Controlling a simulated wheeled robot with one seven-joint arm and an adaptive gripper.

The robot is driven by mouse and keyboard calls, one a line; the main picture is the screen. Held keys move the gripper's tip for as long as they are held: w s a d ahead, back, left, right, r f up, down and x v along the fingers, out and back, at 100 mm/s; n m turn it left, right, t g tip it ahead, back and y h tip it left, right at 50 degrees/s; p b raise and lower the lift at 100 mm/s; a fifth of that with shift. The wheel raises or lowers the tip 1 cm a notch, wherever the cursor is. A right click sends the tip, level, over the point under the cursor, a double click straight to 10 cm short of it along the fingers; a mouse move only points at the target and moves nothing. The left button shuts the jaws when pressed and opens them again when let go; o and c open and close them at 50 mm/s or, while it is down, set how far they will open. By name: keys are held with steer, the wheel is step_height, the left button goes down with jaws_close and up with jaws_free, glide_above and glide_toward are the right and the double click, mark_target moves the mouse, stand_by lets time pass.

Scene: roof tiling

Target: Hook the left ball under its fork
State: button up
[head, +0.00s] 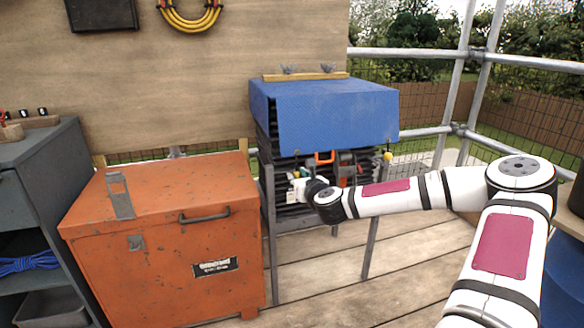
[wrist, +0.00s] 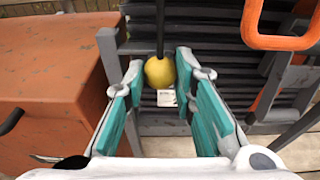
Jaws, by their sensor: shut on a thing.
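The left ball (wrist: 160,72) is yellow and hangs on a black cord (wrist: 160,28). In the wrist view it sits between the fingertips of my gripper (wrist: 161,76), whose teal-lined fingers are shut on it. In the head view my gripper (head: 298,187) is at the left front of the rack under the blue cover (head: 340,112), and I cannot make out the held ball there. Another yellow ball (head: 388,156) hangs at the cover's right edge. I cannot clearly tell the left ball's fork in either view.
An orange chest (head: 165,235) stands close to the left of the rack. An orange-handled tool (head: 323,158) hangs at the rack's front; its orange loop (wrist: 250,35) is at upper right in the wrist view. Grey rack legs (head: 270,235) stand nearby. The deck (head: 335,258) in front is clear.

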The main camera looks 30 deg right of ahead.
step_height(320, 180, down, 6)
steer(key=b, duration=0.4)
steer(key=shift+s, duration=0.15)
stand_by(0.4)
steer(key=shift+f, duration=0.1)
stand_by(0.4)
steer(key=shift+r+x, duration=0.15)
steer(key=shift+x, duration=1.05)
steer(key=shift+r+x, duration=0.15)
steer(key=shift+x, duration=1.05)
steer(key=shift+r, duration=0.15)
steer(key=shift+r+p, duration=0.6)
steer(key=shift+r, duration=0.55)
steer(key=shift+f, duration=0.3)
